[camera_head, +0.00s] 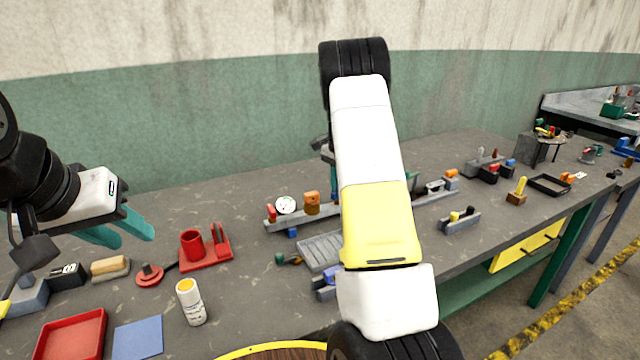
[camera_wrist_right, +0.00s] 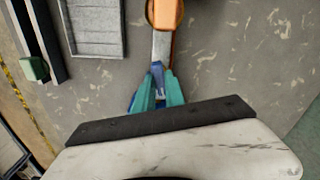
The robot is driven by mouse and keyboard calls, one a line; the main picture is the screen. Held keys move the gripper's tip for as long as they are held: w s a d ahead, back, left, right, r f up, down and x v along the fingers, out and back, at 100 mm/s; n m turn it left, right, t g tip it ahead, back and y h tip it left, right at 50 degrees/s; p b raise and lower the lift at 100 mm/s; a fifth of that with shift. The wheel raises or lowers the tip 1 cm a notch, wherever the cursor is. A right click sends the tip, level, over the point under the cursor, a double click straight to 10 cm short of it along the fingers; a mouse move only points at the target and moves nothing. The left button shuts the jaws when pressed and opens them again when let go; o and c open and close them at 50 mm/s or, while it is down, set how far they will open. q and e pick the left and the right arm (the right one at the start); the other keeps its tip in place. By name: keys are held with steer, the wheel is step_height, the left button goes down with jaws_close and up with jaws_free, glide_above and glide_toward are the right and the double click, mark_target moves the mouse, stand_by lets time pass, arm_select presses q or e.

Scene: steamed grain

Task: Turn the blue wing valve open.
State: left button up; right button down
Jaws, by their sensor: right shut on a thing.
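In the right wrist view, the blue wing valve (camera_wrist_right: 157,72) shows as a small blue piece between the teal fingers of my right gripper (camera_wrist_right: 159,90). The fingers are shut on it, and they hide part of it. A pale pipe (camera_wrist_right: 162,46) runs from the blue piece up to an orange part (camera_wrist_right: 165,12). In the head view my right arm covers the right gripper and its hold on the valve. My left gripper (camera_head: 134,238) is at the left above the bench, its teal fingers apart and empty.
A red holder (camera_head: 205,255), a white bottle (camera_head: 190,302), a red tray (camera_head: 72,338) and a blue mat (camera_head: 138,338) lie at the left of the bench (camera_head: 240,205). A grey ribbed tray (camera_head: 318,252) is beside my right arm. Several small fixtures stand to the right.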

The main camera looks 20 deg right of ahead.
steer(key=shift+m, duration=1.6)
steer(key=c, duration=1.4)
jaws_free()
step_height(320, 180, up, 8)
steer(key=shift+f, duration=0.1)
